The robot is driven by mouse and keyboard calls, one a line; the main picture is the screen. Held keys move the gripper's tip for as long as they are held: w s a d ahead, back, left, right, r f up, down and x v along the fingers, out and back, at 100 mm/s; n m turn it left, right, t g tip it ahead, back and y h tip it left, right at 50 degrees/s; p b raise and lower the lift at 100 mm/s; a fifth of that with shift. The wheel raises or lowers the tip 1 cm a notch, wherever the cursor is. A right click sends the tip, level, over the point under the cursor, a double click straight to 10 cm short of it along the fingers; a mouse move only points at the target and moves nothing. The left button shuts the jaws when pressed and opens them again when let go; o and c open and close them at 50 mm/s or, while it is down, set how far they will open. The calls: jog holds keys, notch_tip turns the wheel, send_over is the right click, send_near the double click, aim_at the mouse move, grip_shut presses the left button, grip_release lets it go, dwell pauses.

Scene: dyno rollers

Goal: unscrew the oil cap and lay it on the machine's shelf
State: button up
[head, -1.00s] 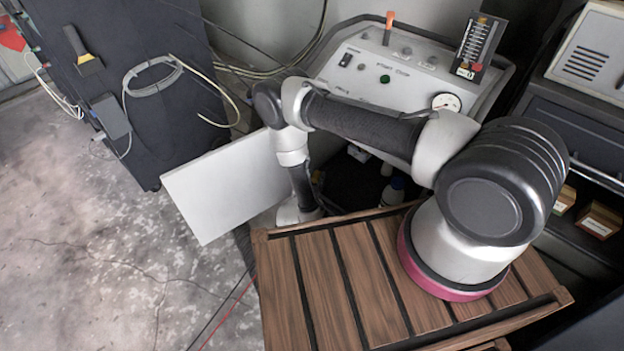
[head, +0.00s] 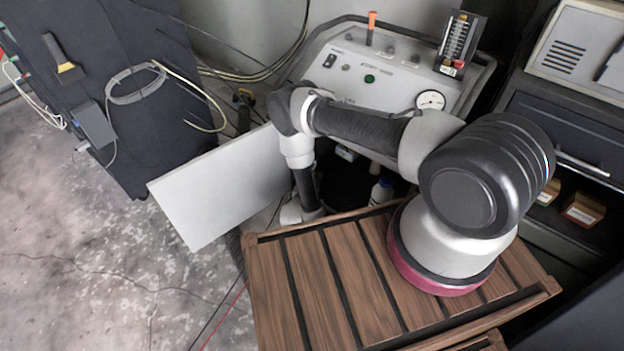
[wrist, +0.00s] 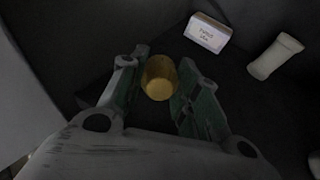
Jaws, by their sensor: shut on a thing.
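A yellow, round oil cap (wrist: 159,78) sits between the two green-sided fingers of my gripper (wrist: 158,72) in the wrist view. The fingers are shut on it from left and right. Whether the cap is still on its neck or free is not clear. The machine (head: 385,80) stands behind my arm in the head view, with its white door (head: 215,185) swung open to the left. The dark shelf (wrist: 245,105) inside the machine shows in the wrist view.
A bottle top (head: 381,191) shows in the machine's opening. A dark cabinet (head: 110,90) stands at left. Dark surface between the cap and these items is clear.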

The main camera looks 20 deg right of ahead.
jog(key=o, duration=1.2)
jog(key=v, duration=1.2)
jog(key=shift+r, duration=0.1)
